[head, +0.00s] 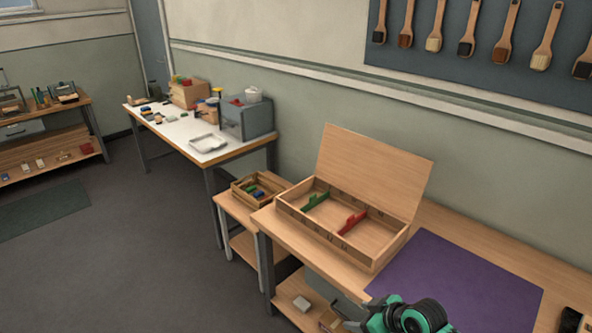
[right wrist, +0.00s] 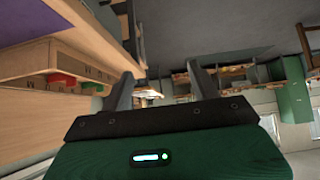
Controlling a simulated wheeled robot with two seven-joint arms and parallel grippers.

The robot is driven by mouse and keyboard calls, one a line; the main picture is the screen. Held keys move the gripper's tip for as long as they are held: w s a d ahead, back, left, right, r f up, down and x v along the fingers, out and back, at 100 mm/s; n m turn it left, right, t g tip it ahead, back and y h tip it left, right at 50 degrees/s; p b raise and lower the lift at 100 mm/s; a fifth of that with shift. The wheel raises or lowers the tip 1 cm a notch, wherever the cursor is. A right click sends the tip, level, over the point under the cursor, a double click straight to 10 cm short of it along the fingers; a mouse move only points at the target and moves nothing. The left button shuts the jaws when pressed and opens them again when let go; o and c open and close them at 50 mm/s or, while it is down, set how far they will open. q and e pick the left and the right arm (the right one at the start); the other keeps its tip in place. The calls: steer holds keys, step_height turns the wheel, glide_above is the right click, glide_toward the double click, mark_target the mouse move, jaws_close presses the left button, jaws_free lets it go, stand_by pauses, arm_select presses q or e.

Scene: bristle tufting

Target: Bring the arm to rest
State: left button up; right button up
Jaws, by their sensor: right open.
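My right arm shows at the bottom edge of the head view as a green and black wrist (head: 408,317), low in front of the purple mat. In the right wrist view the two grey fingers of my right gripper (right wrist: 162,88) stand apart with nothing between them. The gripper is open and empty, and no object touches the fingers. My left arm and gripper are not in the head view.
A wooden box (head: 325,237) with its lid raised stands on the workbench, holding a green piece (head: 316,200) and a red piece (head: 353,221). The purple mat (head: 455,282) is bare. A small crate (head: 240,196) stands left of the bench. Brushes hang on the wall board (head: 480,75).

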steer(key=s+d+f+m+h, duration=0.2)
steer(key=s+d+f, duration=0.15)
steer(key=f, duration=0.75)
steer(key=s+d+f+m+g+h, duration=0.1)
steer(key=s+d+f+m, duration=0.3)
steer(key=f, duration=0.7)
steer(key=s+d+f+h, duration=0.25)
steer(key=s+f, duration=0.25)
steer(key=f, duration=0.6)
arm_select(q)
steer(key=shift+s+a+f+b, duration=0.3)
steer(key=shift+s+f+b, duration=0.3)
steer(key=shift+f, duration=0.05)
arm_select(e)
steer(key=s+f+g, duration=0.1)
steer(key=s+f, duration=0.5)
steer(key=s, duration=0.5)
steer(key=s+f+g, duration=0.2)
steer(key=s+f, duration=0.4)
steer(key=s, duration=0.6)
steer(key=s+f+g, duration=0.1)
steer(key=s+f, duration=0.5)
steer(key=s, duration=0.6)
steer(key=shift+a+f+m+h, duration=0.2)
steer(key=shift+f+m+h, duration=0.1)
steer(key=shift+h, duration=0.15)
